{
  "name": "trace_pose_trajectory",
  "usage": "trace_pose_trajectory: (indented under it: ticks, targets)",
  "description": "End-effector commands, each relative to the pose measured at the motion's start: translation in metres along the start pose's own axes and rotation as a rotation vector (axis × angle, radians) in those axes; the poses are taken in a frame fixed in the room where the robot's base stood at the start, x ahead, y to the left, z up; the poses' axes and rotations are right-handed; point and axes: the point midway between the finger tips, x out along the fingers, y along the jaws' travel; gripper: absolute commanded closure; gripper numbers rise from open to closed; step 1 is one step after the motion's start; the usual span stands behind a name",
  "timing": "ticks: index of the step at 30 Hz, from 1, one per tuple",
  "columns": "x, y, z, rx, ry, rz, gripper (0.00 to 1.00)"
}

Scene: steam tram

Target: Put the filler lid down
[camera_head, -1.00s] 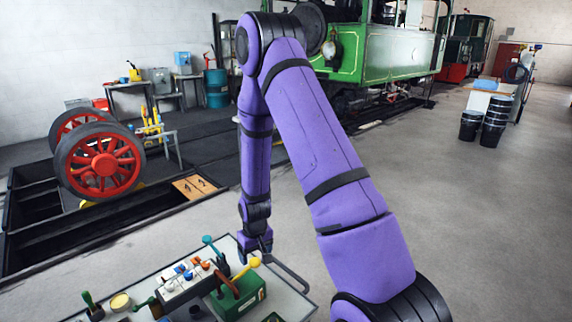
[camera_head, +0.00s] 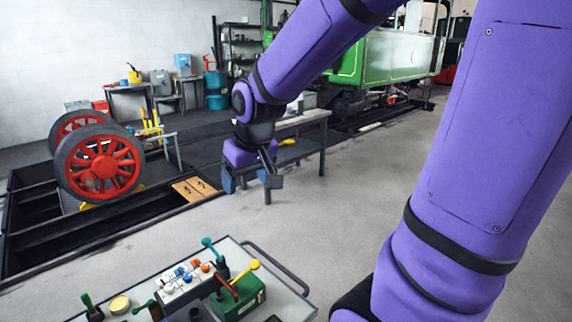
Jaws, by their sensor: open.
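My gripper (camera_head: 249,184) hangs from the purple arm in the upper middle of the head view. Its two dark fingers are apart and point down, and I see nothing between them. It shows in front of the dark workbench (camera_head: 313,132), above the floor at the bench's left end. I cannot tell its distance from the bench. I cannot pick out the filler lid for sure. My arm hides part of the bench and the green steam tram (camera_head: 390,62).
A trolley (camera_head: 287,303) at the bottom carries a green toolbox (camera_head: 240,303), a round yellow tin (camera_head: 120,304) and several small tools. Red spoked wheels (camera_head: 104,167) stand over a pit at the left. Open grey floor lies between trolley and bench.

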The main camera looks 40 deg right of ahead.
Motion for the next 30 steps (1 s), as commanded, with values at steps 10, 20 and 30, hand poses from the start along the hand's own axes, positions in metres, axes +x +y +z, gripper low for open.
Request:
trace_pose_trajectory:
  ticks: [10,20,30]
  targets:
    - [-0.090,-0.015,0.062,-0.027,0.088,-0.010,0.23]
    - [-0.127,-0.018,0.109,-0.040,0.131,-0.018,0.23]
    - [-0.130,-0.018,0.113,-0.041,0.133,-0.019,0.23]
